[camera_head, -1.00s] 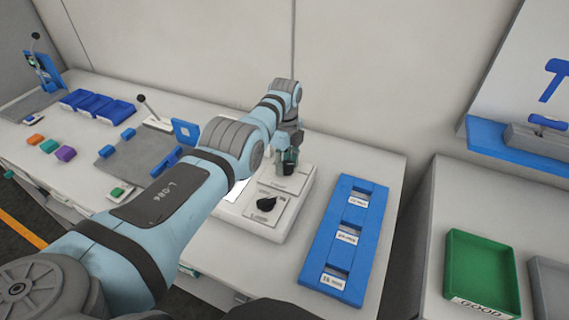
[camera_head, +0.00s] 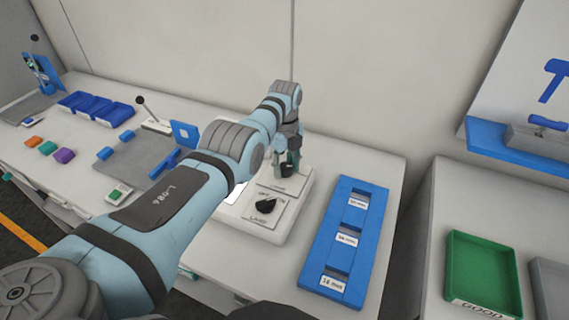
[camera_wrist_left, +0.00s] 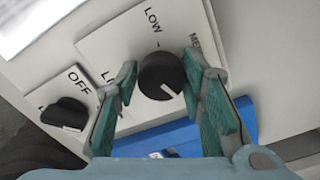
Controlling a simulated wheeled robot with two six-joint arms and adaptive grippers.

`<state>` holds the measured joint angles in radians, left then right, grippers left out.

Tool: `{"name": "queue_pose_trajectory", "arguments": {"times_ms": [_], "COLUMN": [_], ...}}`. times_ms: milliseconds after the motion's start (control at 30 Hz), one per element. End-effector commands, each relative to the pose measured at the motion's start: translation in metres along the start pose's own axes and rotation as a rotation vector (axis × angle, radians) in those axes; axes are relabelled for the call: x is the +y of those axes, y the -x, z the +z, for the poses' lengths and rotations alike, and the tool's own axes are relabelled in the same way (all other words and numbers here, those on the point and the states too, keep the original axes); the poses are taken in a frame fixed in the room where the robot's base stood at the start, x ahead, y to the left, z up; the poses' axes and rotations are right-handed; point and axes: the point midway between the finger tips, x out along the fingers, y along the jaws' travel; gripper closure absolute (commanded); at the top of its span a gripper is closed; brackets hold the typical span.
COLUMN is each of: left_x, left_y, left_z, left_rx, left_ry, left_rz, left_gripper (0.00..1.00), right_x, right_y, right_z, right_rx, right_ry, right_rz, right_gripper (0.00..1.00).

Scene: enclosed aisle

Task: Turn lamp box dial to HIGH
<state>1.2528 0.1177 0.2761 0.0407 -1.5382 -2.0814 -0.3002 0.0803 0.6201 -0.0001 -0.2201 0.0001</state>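The lamp box (camera_head: 238,207) is a pale box right of my left arm in the head view. Its black dial (camera_wrist_left: 161,75) shows in the left wrist view by the labels LOW and a partly hidden "ME…". Its white mark points to the lower right. A second black knob (camera_head: 265,206) sits on the near plate, beside OFF. A HIGH label is not visible. My right gripper is out of view.
A blue rack (camera_head: 320,267) with labelled slots lies right of the box. Further right is a green tray (camera_head: 451,262) marked GOOD. Blue bins (camera_head: 88,104), coloured blocks and a lever stand at the left. A wall rises behind the table.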

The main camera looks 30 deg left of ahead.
Motion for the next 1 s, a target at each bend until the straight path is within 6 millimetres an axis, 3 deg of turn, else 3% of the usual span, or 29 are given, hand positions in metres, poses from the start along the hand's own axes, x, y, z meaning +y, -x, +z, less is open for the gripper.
{"name": "queue_pose_trajectory", "arguments": {"times_ms": [100, 467, 600, 800, 1000], "left_x": [0.0, -0.001, -0.002, -0.001, 0.0], "left_y": [0.0, 0.006, 0.029, 0.088, 0.119], "left_z": [0.0, 0.003, 0.002, 0.001, 0.0], "left_rx": [-0.001, -0.007, -0.008, -0.007, -0.005], "left_ry": [0.0, 0.003, 0.002, 0.002, 0.002], "left_rz": [0.001, -0.005, -0.008, -0.005, -0.002], "left_gripper": [0.46, 0.46, 0.46, 0.46, 0.46], "right_x": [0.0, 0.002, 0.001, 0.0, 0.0], "right_y": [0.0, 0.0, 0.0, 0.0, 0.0], "right_z": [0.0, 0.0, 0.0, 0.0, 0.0], "right_rx": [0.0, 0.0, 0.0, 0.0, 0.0], "right_ry": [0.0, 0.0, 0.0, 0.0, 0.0], "right_rz": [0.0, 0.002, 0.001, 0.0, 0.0], "right_gripper": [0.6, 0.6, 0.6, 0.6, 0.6]}}
